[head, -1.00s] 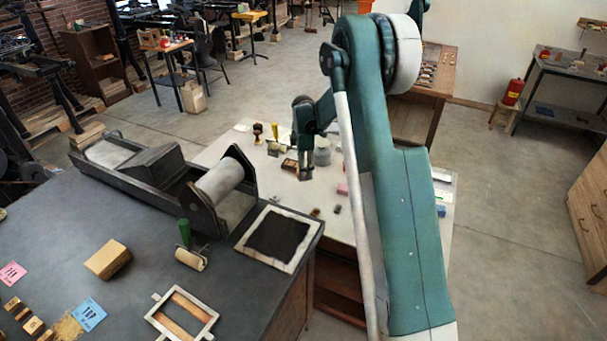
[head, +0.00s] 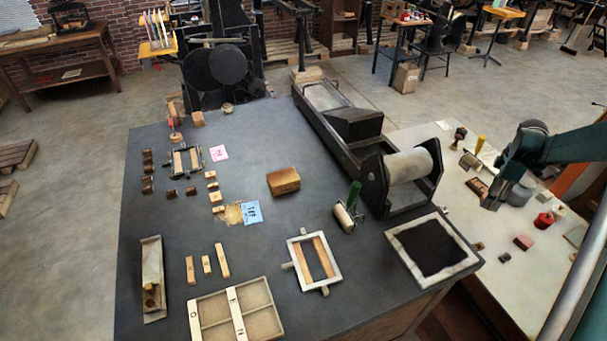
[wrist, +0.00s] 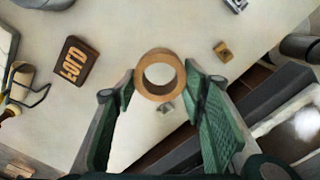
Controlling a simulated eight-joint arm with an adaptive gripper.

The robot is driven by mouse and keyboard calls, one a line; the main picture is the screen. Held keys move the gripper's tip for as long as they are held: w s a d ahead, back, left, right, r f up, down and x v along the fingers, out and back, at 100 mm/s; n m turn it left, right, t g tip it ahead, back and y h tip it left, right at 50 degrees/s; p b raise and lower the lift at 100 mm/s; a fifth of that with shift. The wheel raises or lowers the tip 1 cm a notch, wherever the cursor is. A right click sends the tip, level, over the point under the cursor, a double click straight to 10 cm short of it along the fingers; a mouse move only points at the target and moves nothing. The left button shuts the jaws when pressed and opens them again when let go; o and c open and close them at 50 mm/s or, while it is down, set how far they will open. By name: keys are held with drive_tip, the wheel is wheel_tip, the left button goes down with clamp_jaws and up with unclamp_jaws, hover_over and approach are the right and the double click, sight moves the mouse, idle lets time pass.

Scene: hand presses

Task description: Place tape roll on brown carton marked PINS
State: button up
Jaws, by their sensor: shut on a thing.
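In the wrist view the tape roll (wrist: 174,88), a tan ring with an open centre, sits between the fingertips of my gripper (wrist: 158,84). The fingers are shut on its two sides. In the head view my gripper (head: 491,203) is over the pale table at the right; the roll cannot be made out there. A brown carton (head: 283,181) lies on the dark bench, left of the press with the pale roller. No marking on it can be read, so I cannot tell whether it says PINS.
The pale table (head: 505,280) holds a dark brown lettered block (wrist: 75,62), a red jar (head: 543,221) and small pieces. The dark bench (head: 345,265) has a green-handled roller (head: 347,214), a wooden frame (head: 314,262) and a black-centred panel (head: 433,248). Bench space around the carton is clear.

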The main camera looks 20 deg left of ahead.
wheel_tip(320, 180, up, 33)
drive_tip(key=s+a+n+p, duration=0.3)
drive_tip(key=a+n, duration=0.2)
drive_tip(key=a, duration=3.6)
drive_tip(key=s+a+n+p, duration=0.15)
drive_tip(key=s+a, duration=0.45)
drive_tip(key=a, duration=0.6)
drive_tip(key=s+a+n, duration=0.2)
drive_tip(key=s+a, duration=0.5)
drive_tip(key=a, duration=0.4)
drive_tip(key=s+a+n+p, duration=0.15)
drive_tip(key=s+a, duration=0.45)
drive_tip(key=a, duration=0.6)
wheel_tip(320, 180, down, 18)
drive_tip(key=shift+s, duration=0.15)
drive_tip(key=shift+a, duration=0.1)
drive_tip(key=shift+f, duration=3)
